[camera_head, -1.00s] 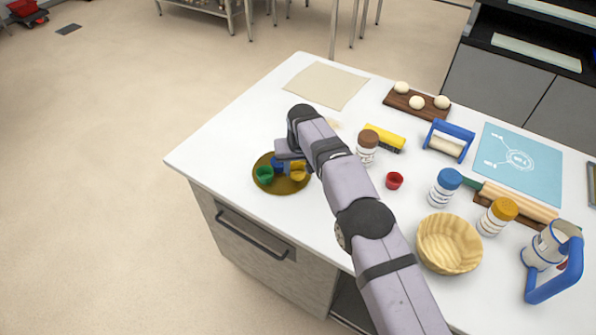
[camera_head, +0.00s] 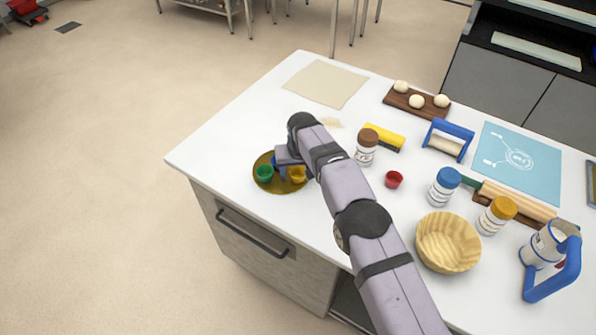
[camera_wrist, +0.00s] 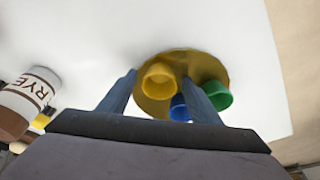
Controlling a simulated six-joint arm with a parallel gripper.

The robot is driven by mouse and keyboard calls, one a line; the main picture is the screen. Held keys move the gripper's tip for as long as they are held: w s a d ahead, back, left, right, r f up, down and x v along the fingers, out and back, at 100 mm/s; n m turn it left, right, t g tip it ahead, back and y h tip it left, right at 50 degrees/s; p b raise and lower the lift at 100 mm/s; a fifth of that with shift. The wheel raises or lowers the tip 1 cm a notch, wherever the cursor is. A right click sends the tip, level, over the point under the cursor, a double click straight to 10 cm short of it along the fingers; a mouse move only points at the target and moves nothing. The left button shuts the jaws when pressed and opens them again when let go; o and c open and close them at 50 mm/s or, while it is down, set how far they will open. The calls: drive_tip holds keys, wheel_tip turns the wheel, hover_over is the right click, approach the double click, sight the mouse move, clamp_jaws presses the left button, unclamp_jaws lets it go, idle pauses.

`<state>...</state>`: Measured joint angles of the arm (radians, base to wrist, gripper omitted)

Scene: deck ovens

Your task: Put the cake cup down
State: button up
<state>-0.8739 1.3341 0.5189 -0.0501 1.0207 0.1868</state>
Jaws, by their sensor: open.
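Three cake cups stand on a round golden plate (camera_head: 283,188) near the left part of the white table. The green cup (camera_head: 264,173) is on the left, the yellow cup (camera_head: 297,175) on the right, and the blue cup (camera_head: 276,160) is partly hidden by my gripper. The wrist view shows the yellow cup (camera_wrist: 159,80), green cup (camera_wrist: 217,95) and blue cup (camera_wrist: 179,108) on the plate. My gripper (camera_wrist: 157,82) is open, its fingers apart over the plate. A red cup (camera_head: 394,180) stands off the plate, right of my arm.
A brown-capped jar (camera_head: 367,148) and a yellow scraper (camera_head: 384,138) stand near my arm. A wooden bowl (camera_head: 448,243), blue-capped jar (camera_head: 444,188) and orange-capped jar (camera_head: 497,216) are further right. The table's left corner is clear.

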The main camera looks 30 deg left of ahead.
drive_tip(key=shift+r, duration=0.2)
drive_tip(key=b+v, duration=0.3)
drive_tip(key=v, duration=0.9)
drive_tip(key=w+d+m+h, duration=0.2)
drive_tip(key=d+m, duration=0.2)
drive_tip(key=d, duration=2.4)
drive_tip(key=s+d+f+m+g, duration=0.1)
drive_tip(key=s+d+f+m, duration=0.1)
drive_tip(key=s+d, duration=0.8)
drive_tip(key=s+d+f+m+g, duration=0.1)
drive_tip(key=s+d+f+m, duration=0.1)
drive_tip(key=s+d, duration=0.8)
drive_tip(key=shift+s+f, duration=0.5)
drive_tip(key=shift+f, duration=0.15)
